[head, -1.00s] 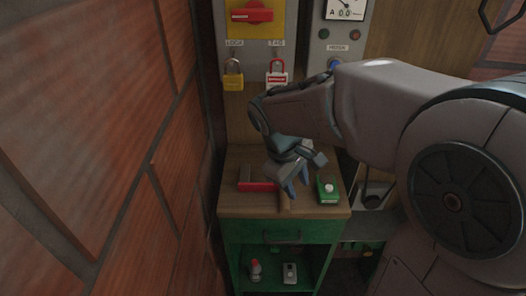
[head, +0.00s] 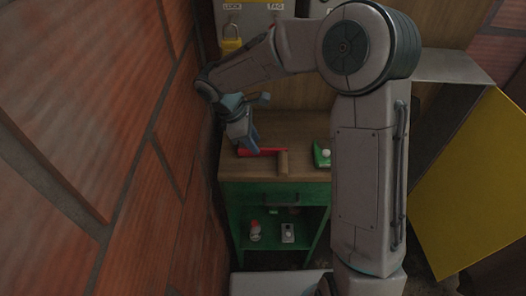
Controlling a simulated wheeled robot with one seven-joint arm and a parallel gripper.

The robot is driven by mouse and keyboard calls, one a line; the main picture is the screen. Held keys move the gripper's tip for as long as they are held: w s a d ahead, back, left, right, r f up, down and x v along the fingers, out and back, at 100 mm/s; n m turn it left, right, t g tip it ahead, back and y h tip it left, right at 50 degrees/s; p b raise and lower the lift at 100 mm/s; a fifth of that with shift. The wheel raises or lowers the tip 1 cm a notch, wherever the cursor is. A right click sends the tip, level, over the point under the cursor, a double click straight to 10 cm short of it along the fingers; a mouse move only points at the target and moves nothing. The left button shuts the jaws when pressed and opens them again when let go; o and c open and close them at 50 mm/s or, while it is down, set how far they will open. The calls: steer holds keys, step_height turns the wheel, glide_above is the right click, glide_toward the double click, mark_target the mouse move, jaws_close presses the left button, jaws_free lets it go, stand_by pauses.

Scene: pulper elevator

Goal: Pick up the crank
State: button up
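The crank (head: 267,151) lies on the wooden top of a green cabinet. It has a red bar with a brown wooden handle (head: 283,163) at its right end. My gripper (head: 248,145) points down at the left end of the red bar, close to the brick wall. Its blue-grey fingers overlap that end in the picture and hide part of it. I cannot tell whether they touch the crank, or whether they are open or shut.
A green box with a white button (head: 322,154) stands right of the crank, partly behind my arm. The brick wall (head: 120,150) is close on the left. Small items (head: 255,231) sit on the shelf below. A yellow panel (head: 475,185) stands at right.

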mark_target(263, 152)
steer(key=shift+x, duration=1.95)
jaws_close()
steer(key=shift+s+d+r, duration=0.1)
steer(key=shift+d+r, duration=0.05)
